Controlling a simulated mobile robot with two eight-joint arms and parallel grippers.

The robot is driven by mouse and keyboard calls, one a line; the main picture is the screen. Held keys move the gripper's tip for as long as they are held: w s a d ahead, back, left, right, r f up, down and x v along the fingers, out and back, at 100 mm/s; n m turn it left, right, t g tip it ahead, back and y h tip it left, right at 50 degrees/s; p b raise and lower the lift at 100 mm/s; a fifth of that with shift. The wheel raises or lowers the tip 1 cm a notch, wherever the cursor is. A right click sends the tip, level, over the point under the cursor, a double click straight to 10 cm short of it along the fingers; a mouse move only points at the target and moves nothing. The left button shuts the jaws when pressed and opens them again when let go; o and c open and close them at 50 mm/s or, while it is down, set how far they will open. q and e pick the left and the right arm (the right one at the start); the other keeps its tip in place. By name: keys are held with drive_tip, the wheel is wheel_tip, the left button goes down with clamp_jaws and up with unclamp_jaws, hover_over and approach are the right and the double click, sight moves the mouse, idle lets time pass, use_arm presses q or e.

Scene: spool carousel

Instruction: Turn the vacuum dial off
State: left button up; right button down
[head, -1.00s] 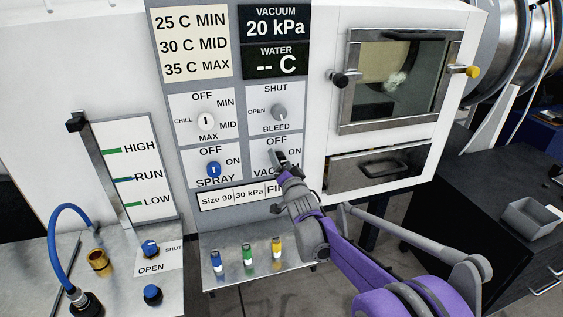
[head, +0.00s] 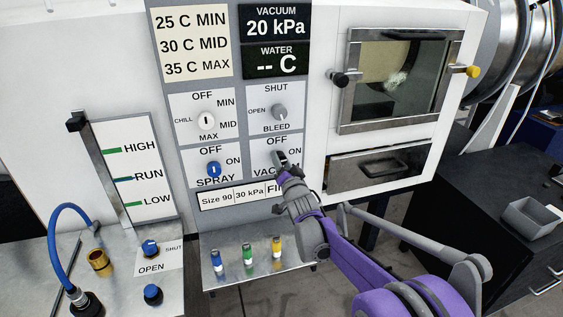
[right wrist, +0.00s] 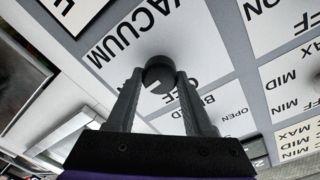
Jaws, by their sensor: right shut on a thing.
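The vacuum dial (right wrist: 158,66) is a dark round knob with a white mark, on a white label reading OFF, ON and VACUUM. My right gripper (right wrist: 160,82) is shut on it, with one finger on each side, in the right wrist view. In the head view my right gripper (head: 281,159) reaches the panel from the lower right and largely hides the dial, so its exact setting is unclear there. The vacuum display (head: 276,23) reads 20 kPa. My left gripper is not in view.
The grey bleed knob (head: 279,112) sits just above, and the blue spray knob (head: 214,170) and white chill knob (head: 206,121) are to the left. A metal shelf (head: 225,243) with several coloured-capped vials is below. A steel drawer (head: 352,172) is at right.

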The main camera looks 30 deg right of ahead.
drive_tip(key=n, duration=0.8)
drive_tip(key=shift+n, duration=0.4)
drive_tip(key=shift+a+n+y, duration=0.15)
drive_tip(key=shift+n+y, duration=0.15)
drive_tip(key=shift+n, duration=4.3)
drive_tip(key=shift+c, duration=1.4)
unclamp_jaws()
drive_tip(key=shift+t, duration=0.3)
